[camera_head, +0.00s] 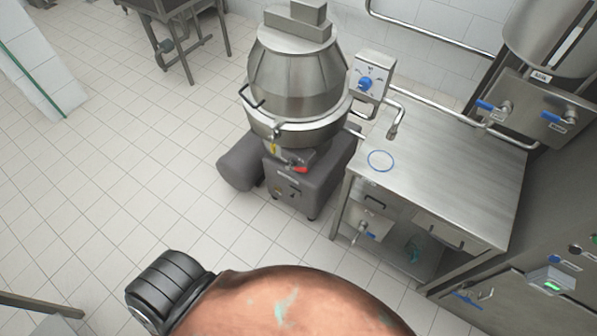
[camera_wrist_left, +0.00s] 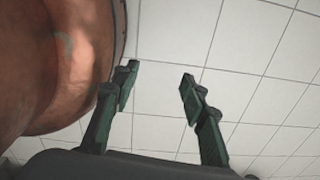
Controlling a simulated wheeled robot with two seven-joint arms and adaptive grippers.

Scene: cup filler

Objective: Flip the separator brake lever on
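The separator (camera_head: 295,75) is a large steel bowl machine on a dark grey base, in the upper middle of the head view. A small red-tipped lever (camera_head: 298,168) sits low on the front of its base, under the bowl; I take this as the brake lever, but its exact position is too small to tell. My left gripper (camera_wrist_left: 160,72) shows in the left wrist view with its two dark green fingers apart and nothing between them, over the tiled floor. Neither gripper shows in the head view.
Right of the separator stands a steel table (camera_head: 450,170) with a blue ring (camera_head: 381,161) on top and a tap above it. A control box with a blue knob (camera_head: 366,84) is beside the bowl. The tiled floor (camera_head: 130,170) left of the separator is clear.

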